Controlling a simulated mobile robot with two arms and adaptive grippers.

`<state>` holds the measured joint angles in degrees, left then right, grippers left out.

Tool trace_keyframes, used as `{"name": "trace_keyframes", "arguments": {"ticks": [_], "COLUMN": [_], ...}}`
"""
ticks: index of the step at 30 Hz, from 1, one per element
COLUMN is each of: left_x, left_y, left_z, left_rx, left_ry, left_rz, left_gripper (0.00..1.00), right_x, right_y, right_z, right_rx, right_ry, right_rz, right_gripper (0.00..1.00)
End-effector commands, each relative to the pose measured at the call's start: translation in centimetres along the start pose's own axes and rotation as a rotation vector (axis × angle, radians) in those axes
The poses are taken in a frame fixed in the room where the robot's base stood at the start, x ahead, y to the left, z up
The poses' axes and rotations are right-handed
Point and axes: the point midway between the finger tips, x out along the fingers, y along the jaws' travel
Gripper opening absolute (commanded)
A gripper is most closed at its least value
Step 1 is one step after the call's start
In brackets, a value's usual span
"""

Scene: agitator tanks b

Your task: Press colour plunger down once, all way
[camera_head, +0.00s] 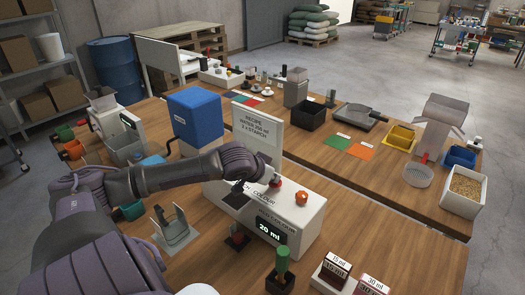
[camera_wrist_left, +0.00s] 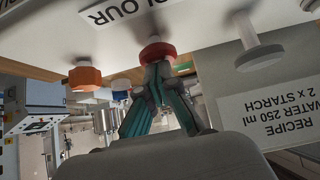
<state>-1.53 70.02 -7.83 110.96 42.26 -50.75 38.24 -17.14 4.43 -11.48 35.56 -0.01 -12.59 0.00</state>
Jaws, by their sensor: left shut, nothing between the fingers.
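The white dispenser box (camera_head: 312,215) stands on the near table with a "COLOUR" label and a "20 ml" display. The red plunger (camera_head: 275,183), beside that label, stands on its top. It also shows in the wrist view (camera_wrist_left: 155,52), upside down. My left gripper (camera_head: 262,174) is over the box; its shut fingers (camera_wrist_left: 160,72) are empty, with tips at the red cap. Whether they touch it I cannot tell. My right gripper is out of view.
A recipe board (camera_head: 257,132) stands behind the box, and a blue container (camera_head: 195,115) to its left. A green-handled tool (camera_head: 283,258) and small labelled boxes (camera_head: 333,270) stand in front. A second table (camera_head: 405,190) holds trays and mats.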

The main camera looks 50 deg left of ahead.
Motion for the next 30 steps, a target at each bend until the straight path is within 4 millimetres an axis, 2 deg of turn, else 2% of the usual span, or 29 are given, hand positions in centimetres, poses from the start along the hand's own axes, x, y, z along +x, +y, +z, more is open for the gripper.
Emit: {"name": "trace_keyframes", "arguments": {"ticks": [1,6,7,11,25,30], "left_x": [-1.0,-2.5,-2.4,-4.0,-9.6,-11.2], "left_y": [-0.2,-0.6,-0.7,-0.6,-0.6,-0.5], "left_z": [-1.3,-3.3,-2.5,-2.4,-2.7,-2.7], "left_rx": [-0.001,0.001,0.005,0.01,0.0,0.0], "left_ry": [0.001,0.007,0.005,0.006,0.011,0.013], "left_rz": [-0.001,-0.002,-0.005,-0.004,-0.002,-0.001], "left_gripper": [0.0,0.0,0.0,0.0,0.0,0.0], "right_x": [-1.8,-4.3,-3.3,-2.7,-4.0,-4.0], "right_y": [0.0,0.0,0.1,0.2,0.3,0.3], "right_z": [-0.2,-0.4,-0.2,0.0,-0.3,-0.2], "right_rx": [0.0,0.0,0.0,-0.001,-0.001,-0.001], "right_ry": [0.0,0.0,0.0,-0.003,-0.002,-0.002], "right_rz": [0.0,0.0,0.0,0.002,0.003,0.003], "right_gripper": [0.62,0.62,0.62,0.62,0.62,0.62]}}
